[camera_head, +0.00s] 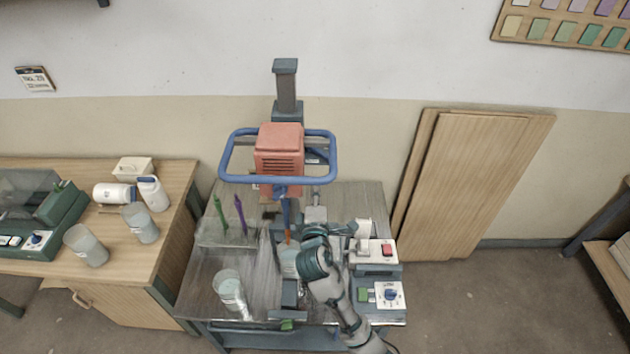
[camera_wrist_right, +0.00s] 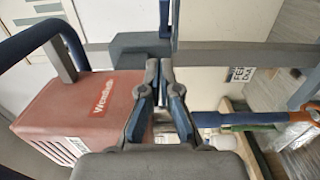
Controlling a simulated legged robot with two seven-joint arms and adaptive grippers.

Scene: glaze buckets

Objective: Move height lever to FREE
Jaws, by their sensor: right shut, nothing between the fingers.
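The mixer has a red motor housing (camera_head: 279,148) inside a blue tube handle (camera_head: 228,160), in front of a grey column (camera_head: 286,92). In the right wrist view the red housing (camera_wrist_right: 100,105) fills the left side and a grey bar (camera_wrist_right: 240,52) runs across behind. A small label (camera_wrist_right: 241,74) sits right of the fingers; its letters are only partly readable. A thin blue bar (camera_wrist_right: 164,18) shows above the fingertips; I cannot tell if it is the height lever. My right gripper (camera_wrist_right: 159,68) is shut and empty beside the housing. My left gripper is not in view.
A blue shaft with an orange end (camera_head: 287,220) hangs below the housing. A clear bucket (camera_head: 230,292) stands front left on the cart. A box with a red switch (camera_head: 387,250) and a blue knob panel (camera_head: 390,295) lie right of my arm. Wood boards (camera_head: 480,170) lean on the wall.

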